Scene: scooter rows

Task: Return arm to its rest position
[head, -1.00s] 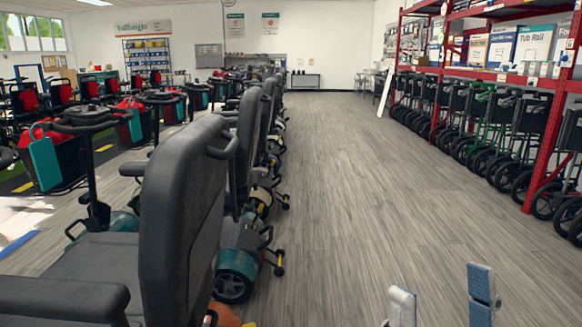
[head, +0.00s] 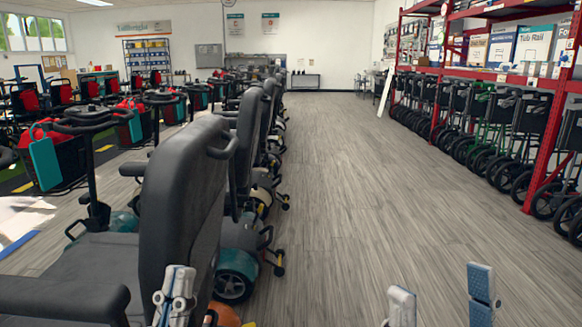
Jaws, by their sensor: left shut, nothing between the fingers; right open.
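My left gripper (head: 174,297) shows at the bottom of the head view, in front of the nearest scooter's seat back. Its fingers are together, with nothing between them. My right gripper (head: 441,295) shows at the bottom right over bare floor. Its two fingers stand wide apart and hold nothing. The rest of both arms is out of the picture.
A row of scooters with dark seats (head: 186,195) stands close on the left, with a teal drive housing (head: 237,263) low down. Red shelving (head: 545,150) with folded rollators lines the right side. The wood-look aisle floor (head: 370,190) between them is clear.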

